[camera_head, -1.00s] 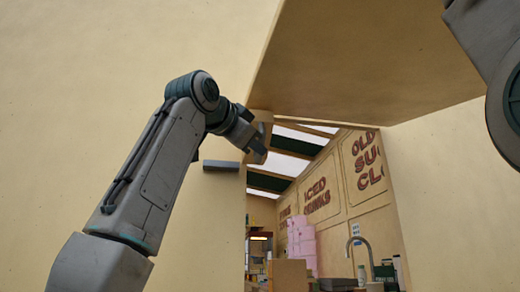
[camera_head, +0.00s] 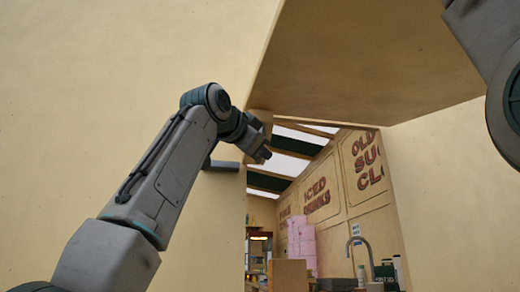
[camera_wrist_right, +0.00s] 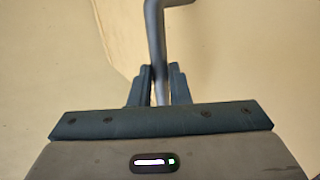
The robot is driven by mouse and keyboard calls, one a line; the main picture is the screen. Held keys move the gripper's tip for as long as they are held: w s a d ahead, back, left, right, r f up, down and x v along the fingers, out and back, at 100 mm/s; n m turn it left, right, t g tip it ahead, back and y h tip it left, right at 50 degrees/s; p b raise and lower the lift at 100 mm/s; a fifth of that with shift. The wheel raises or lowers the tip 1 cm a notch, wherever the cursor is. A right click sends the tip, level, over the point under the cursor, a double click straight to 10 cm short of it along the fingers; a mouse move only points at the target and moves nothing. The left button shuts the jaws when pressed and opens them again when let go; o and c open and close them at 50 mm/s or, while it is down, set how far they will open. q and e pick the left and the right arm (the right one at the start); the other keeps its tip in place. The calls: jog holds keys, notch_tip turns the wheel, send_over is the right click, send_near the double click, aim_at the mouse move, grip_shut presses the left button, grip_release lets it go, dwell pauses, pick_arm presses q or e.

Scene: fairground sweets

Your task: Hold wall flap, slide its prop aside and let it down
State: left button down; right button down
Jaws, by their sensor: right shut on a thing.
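The wall flap (camera_head: 370,50) is a large tan panel standing out above the opening at the upper right. In the right wrist view, my right gripper (camera_wrist_right: 160,75) is shut on a grey bent handle (camera_wrist_right: 154,30) in front of a tan surface (camera_wrist_right: 230,50). In the head view the right gripper is out of frame. My left gripper (camera_head: 262,154) is at the opening's upper left edge, below the flap's lower corner. Its jaw gap cannot be made out. A short wooden piece (camera_head: 261,116), possibly the prop, shows just above it, partly hidden.
A grey block (camera_head: 224,165) sits on the wall left of the opening, partly behind my left arm. Inside the opening are pink boxes (camera_head: 301,238), a brown box (camera_head: 288,274) and a tap (camera_head: 354,242).

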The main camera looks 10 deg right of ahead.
pick_arm(q)
jog(key=a, duration=0.7)
jog(key=shift+a, duration=0.15)
jog(key=c, duration=1.7)
grip_release()
jog(key=shift+a, duration=0.25)
jog(key=v, duration=1.2)
